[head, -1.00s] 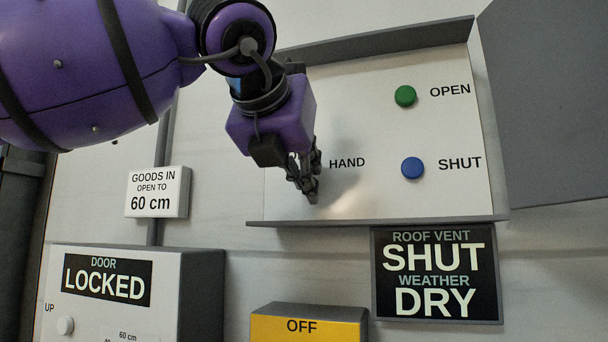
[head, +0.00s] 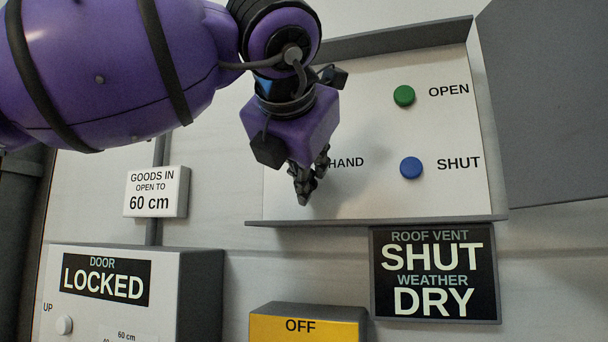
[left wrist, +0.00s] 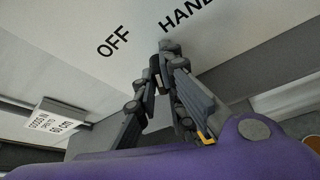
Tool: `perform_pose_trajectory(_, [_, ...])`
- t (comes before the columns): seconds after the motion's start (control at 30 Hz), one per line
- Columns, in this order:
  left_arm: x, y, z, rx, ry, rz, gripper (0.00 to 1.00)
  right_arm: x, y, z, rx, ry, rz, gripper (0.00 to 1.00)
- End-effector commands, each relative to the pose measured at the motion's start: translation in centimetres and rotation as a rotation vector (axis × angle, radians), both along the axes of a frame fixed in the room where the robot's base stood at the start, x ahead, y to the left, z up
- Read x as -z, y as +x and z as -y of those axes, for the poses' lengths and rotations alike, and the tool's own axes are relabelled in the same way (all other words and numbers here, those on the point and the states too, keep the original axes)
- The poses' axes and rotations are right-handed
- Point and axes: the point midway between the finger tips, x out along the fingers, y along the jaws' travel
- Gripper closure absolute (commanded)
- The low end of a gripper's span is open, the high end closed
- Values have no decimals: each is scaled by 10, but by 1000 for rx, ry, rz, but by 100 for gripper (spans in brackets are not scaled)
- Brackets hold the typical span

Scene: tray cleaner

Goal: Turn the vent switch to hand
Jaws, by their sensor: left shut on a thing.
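The vent switch is between the fingers of my left gripper (head: 305,190), on the white control panel (head: 370,195) beside the word HAND (head: 348,162). In the left wrist view the two fingers (left wrist: 160,75) are closed together on the switch, just below the printed words OFF (left wrist: 113,42) and HAND (left wrist: 187,14). The fingers hide most of the switch, so I cannot tell exactly where it points. My right gripper is not in view.
A green OPEN button (head: 404,96) and a blue SHUT button (head: 411,168) sit to the right. The display below (head: 436,274) reads ROOF VENT SHUT, WEATHER DRY. A grey door flap (head: 545,100), a DOOR LOCKED box (head: 200,300) and a yellow OFF box (head: 308,330) are nearby.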

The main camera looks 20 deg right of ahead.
Motion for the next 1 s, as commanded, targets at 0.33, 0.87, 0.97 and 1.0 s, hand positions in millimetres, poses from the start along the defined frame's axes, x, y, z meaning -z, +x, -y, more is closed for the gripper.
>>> perform_pose_trajectory(0.33, [1,-3,2,2,263,179,100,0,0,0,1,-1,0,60])
perform_pose_trajectory(0.87, [2,-3,3,1,485,330,100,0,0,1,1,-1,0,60])
perform_pose_trajectory(0.97, [3,-3,3,2,498,338,100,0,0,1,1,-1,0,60])
perform_pose_trajectory(1.0, [3,-3,3,1,501,340,100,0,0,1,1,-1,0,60])
